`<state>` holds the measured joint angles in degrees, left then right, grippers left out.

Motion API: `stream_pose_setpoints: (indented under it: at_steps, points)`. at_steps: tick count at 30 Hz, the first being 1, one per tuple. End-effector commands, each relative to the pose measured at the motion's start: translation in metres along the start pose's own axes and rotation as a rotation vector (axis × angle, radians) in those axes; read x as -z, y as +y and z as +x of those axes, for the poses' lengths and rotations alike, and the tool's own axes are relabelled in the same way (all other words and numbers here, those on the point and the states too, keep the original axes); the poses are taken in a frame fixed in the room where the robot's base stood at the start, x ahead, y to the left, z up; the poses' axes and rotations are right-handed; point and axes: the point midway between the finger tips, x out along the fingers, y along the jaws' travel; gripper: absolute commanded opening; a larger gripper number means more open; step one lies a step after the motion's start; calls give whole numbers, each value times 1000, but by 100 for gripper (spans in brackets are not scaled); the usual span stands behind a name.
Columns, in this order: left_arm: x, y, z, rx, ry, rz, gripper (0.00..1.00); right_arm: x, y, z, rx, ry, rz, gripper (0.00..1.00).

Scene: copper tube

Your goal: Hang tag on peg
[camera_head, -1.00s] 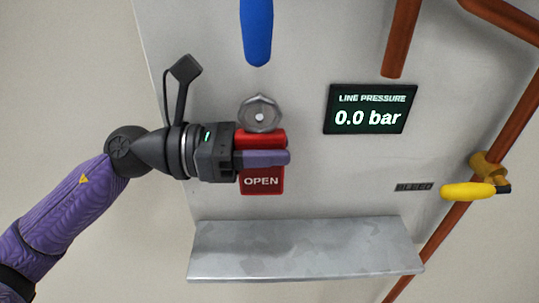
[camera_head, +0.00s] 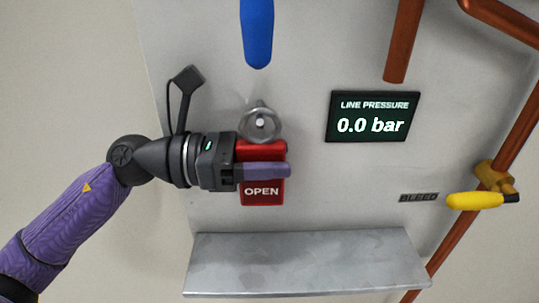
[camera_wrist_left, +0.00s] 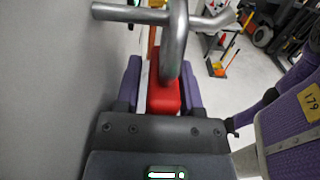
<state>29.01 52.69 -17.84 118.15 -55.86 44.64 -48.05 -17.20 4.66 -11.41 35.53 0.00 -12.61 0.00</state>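The red tag (camera_head: 262,192), lettered OPEN, hangs upright in front of the panel with a grey metal ring (camera_head: 245,124) at its top. My left gripper (camera_head: 264,171) is shut on the tag from the left. In the left wrist view the red tag (camera_wrist_left: 163,97) sits between the purple fingers (camera_wrist_left: 163,88). A grey peg (camera_wrist_left: 130,13) shows there on both sides of the tag's metal loop (camera_wrist_left: 174,50). In the head view the peg's end (camera_head: 260,123) shows inside the ring. The ring appears around the peg, but the loop's top is cut off. My right gripper is not in view.
A metal shelf (camera_head: 305,265) juts out below the tag. A blue handle (camera_head: 257,35) hangs above. The pressure display (camera_head: 371,117) reads 0.0 bar at the right. A yellow bleed handle (camera_head: 475,201) and copper pipes (camera_head: 402,40) lie farther right.

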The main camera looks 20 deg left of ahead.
Motion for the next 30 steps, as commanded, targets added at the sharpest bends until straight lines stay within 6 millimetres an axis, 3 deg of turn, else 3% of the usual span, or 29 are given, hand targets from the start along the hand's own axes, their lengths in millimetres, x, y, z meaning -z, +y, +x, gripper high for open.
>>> stream_pose_setpoints:
  at_steps: [1, 3, 11, 14, 21, 30]
  points:
    - [0, 0, 0, 0, 0, 0, 61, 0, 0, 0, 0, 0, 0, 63]
    - [0, 0, 0, 0, 0, 0, 70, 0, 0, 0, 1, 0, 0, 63]
    - [2, 0, -3, -1, 1, -1, 70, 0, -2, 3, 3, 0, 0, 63]
    - [6, 1, -15, -4, 3, -1, 70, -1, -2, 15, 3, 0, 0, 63]
    - [9, 1, -64, -5, 3, -1, 70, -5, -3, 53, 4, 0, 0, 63]
    - [2, 0, -98, -1, 1, -1, 70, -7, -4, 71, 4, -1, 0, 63]
